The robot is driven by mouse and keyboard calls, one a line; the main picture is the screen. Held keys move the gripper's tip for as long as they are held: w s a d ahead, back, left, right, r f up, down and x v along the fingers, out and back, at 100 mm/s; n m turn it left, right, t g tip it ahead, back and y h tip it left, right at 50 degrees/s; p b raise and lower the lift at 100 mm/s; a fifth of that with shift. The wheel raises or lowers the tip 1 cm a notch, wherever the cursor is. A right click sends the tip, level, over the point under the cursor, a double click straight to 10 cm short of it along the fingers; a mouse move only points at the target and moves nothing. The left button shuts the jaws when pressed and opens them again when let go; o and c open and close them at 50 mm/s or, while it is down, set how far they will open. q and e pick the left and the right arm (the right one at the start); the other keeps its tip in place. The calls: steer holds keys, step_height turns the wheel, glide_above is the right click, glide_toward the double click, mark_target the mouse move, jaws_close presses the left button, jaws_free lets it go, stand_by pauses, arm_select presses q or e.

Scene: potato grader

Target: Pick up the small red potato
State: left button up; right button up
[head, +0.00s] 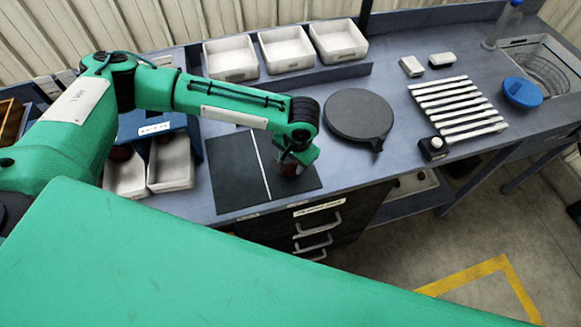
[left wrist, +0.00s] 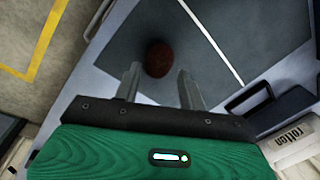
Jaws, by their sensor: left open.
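The red potato (left wrist: 158,58) lies on a dark mat with a white line (left wrist: 240,38), on one side of that line in the left wrist view. It looks dark reddish-brown and rounded. My left gripper (left wrist: 159,72) is open, with its two fingers pointing at the potato, one towards each side of it. I cannot tell whether the fingers touch it. In the head view my left gripper (head: 294,159) hangs over the right part of the mat (head: 228,170), and the potato there is mostly hidden by the gripper. My right gripper is not in view.
White trays (head: 229,60) stand along the back. A round dark plate (head: 358,113) and a white slatted rack (head: 455,108) lie to the right, with a blue lid (head: 522,92) beyond. Two white bins (head: 170,163) stand left. Drawers (head: 318,225) are below the table's front edge.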

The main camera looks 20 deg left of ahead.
mark_target(290, 168)
arm_select(q)
steer(key=f+p, duration=0.1)
steer(key=f, duration=0.2)
steer(key=shift+a+f, duration=0.2)
steer(key=shift+f, duration=0.4)
steer(key=shift+c, duration=0.4)
steer(key=c, duration=0.6)
steer(key=shift+w, duration=0.1)
